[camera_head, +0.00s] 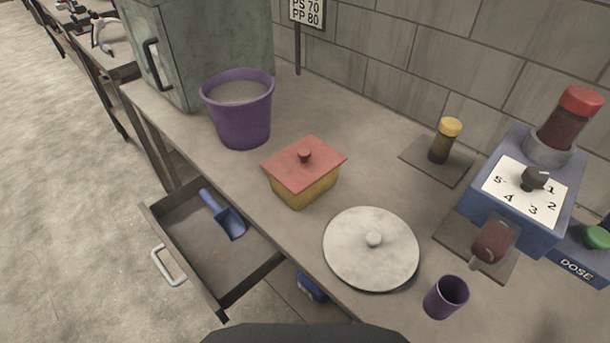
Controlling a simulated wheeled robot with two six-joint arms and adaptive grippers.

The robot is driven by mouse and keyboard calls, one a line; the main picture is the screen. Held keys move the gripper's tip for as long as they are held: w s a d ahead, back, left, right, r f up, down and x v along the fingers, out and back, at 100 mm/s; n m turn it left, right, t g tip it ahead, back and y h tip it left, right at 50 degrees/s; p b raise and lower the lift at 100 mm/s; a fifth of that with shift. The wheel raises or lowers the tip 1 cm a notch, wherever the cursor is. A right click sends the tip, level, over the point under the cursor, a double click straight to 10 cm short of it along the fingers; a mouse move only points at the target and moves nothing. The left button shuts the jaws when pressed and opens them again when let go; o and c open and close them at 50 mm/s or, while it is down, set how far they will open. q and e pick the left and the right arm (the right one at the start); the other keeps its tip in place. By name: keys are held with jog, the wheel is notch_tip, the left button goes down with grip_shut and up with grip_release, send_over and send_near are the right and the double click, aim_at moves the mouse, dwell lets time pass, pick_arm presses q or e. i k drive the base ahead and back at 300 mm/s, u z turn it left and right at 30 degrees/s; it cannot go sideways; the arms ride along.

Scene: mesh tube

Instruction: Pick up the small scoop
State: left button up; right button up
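A small blue scoop (227,217) lies in the open drawer (235,277), below the front edge of the worktop. Its handle points to the upper left and its wider scoop end to the lower right. Nothing covers it. Neither of my grippers shows in the head view.
On the worktop (352,119) stand a purple bucket (243,120), a yellow box with a red lid (303,183), a round grey lid (350,262), a purple cup (445,297) and a blue dial machine (512,229). A green cabinet (215,45) stands at the back left. Floor left of the drawer is clear.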

aim_at(227, 219)
jog(key=k, duration=1.65)
jog(key=u, duration=1.35)
jog(key=i, duration=4.9)
jog(key=z, duration=4.4)
jog(key=i, duration=0.5)
jog(key=u, duration=0.05)
